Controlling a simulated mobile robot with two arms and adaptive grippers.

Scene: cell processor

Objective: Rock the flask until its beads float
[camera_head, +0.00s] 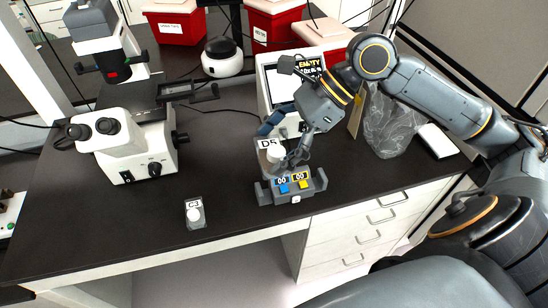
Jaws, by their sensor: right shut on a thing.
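The flask labelled D5 (266,158) has a white cap and is in my right gripper (285,143), just above and behind a small grey device (264,195). My right gripper comes down from the upper right and is shut on this flask. The grey device has a blue and a yellow button and two small displays reading 00. I cannot tell whether the flask touches the device. Beads inside it are too small to make out. A second small flask (195,213) with a white cap and a label lies on the bench to the left. My left gripper is out of view.
A white microscope (128,140) stands at the left. A white machine with a screen (270,85) is right behind the flask. Red bins (178,22) and a round white device (222,60) are at the back. A clear bag (388,125) lies right. The front bench is mostly clear.

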